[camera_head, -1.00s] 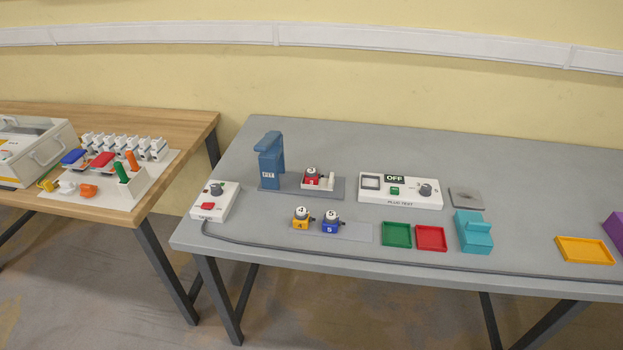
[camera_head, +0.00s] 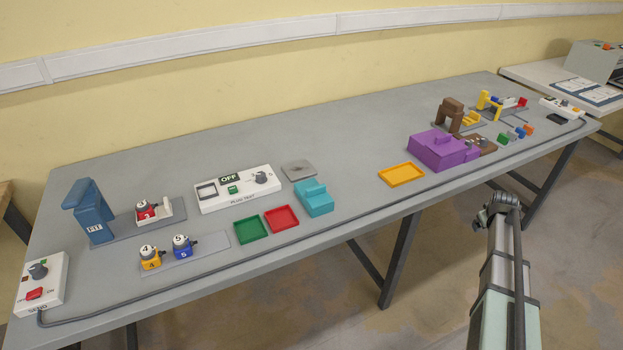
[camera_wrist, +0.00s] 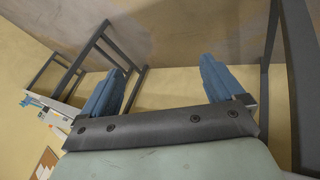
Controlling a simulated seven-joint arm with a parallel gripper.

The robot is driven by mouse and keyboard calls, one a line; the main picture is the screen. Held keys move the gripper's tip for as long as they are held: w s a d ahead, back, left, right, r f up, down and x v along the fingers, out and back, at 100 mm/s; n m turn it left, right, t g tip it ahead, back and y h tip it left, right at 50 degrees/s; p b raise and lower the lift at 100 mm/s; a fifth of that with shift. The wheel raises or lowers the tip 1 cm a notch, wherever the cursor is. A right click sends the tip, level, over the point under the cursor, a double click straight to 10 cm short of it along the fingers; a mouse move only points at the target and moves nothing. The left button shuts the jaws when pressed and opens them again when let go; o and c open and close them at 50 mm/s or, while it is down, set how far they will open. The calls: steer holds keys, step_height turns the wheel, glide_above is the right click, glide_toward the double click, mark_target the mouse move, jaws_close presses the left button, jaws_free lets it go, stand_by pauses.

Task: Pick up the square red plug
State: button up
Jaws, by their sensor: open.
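A small red block marked 3 (camera_head: 145,213), with a round white and dark top, sits in a white holder on a grey base beside the blue press in the head view. At the far right end of the table are small coloured pieces, including a red one (camera_head: 522,102) and an orange-red one (camera_head: 528,130). They are too small to tell which is a square red plug. My gripper (camera_wrist: 160,74) shows in the wrist view with two blue fingers wide apart and nothing between them. It points at table legs and floor, away from the tabletop pieces.
On the grey table (camera_head: 340,165) are a blue press (camera_head: 90,212), a plug test box (camera_head: 237,189), a red tray (camera_head: 281,219), a green tray (camera_head: 248,230), a teal block (camera_head: 314,200), a yellow tray (camera_head: 401,174) and a purple block (camera_head: 440,150). A cable runs along the front edge.

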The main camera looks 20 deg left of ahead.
steer(key=w+d+r+n+t, duration=0.1)
steer(key=w+r, duration=0.3)
steer(key=r, duration=0.5)
steer(key=w+d+r+n+t+h, duration=0.1)
steer(key=w+r+t, duration=0.1)
steer(key=w+r, duration=0.5)
steer(key=w+d+r+t, duration=0.1)
steer(key=w+r, duration=0.1)
steer(key=r, duration=0.9)
steer(key=w+a+r+n+g+y, duration=0.2)
steer(key=a+n+y, duration=0.15)
steer(key=a, duration=2.95)
steer(key=s+a+f+n+g+y, duration=0.1)
steer(key=s+a, duration=0.2)
steer(key=a, duration=0.9)
steer(key=s+a+n+g, duration=0.1)
steer(key=s+a, duration=0.3)
steer(key=a, duration=0.8)
steer(key=n+g+h, duration=0.2)
steer(key=n+g, duration=0.4)
steer(key=n, duration=0.1)
glide_above(142, 204)
steer(key=shift+y, duration=0.25)
step_height(142, 204, down, 14)
steer(key=shift+r, duration=0.1)
steer(key=c, duration=1.2)
